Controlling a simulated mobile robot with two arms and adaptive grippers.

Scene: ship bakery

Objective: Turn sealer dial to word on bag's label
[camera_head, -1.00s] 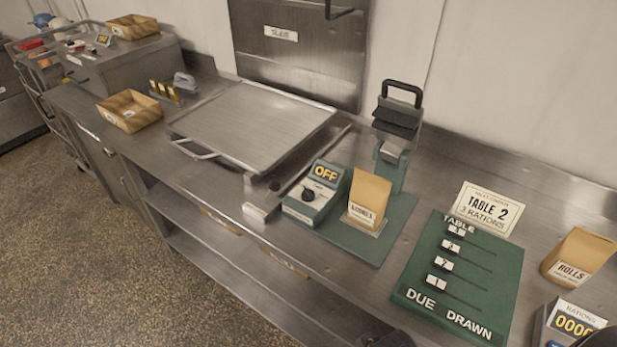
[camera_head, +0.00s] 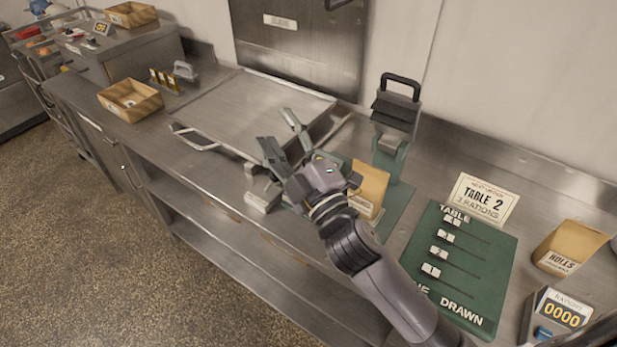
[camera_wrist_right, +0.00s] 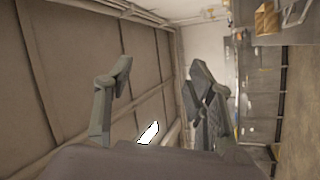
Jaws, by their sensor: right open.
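The sealer (camera_head: 396,115) stands upright on its green base (camera_head: 402,200), its black handle raised. A brown paper bag (camera_head: 370,184) stands in front of it; its label is mostly hidden now. My right gripper (camera_head: 277,128) is open and empty, held above the counter in front of the sealer. Its hand and arm cover nearly all of the dial box; only a green edge (camera_head: 338,158) shows, and the dial is hidden. The right wrist view shows the two spread fingers (camera_wrist_right: 158,88) with nothing between them. My left gripper is not in view.
A steel plate with a handle (camera_head: 245,112) lies left of the gripper. To the right are a green board with sliders (camera_head: 480,258), a "TABLE 2, 3 RATIONS" card (camera_head: 486,200), a "ROLLS" bag (camera_head: 572,243) and a counter reading 0000 (camera_head: 560,312).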

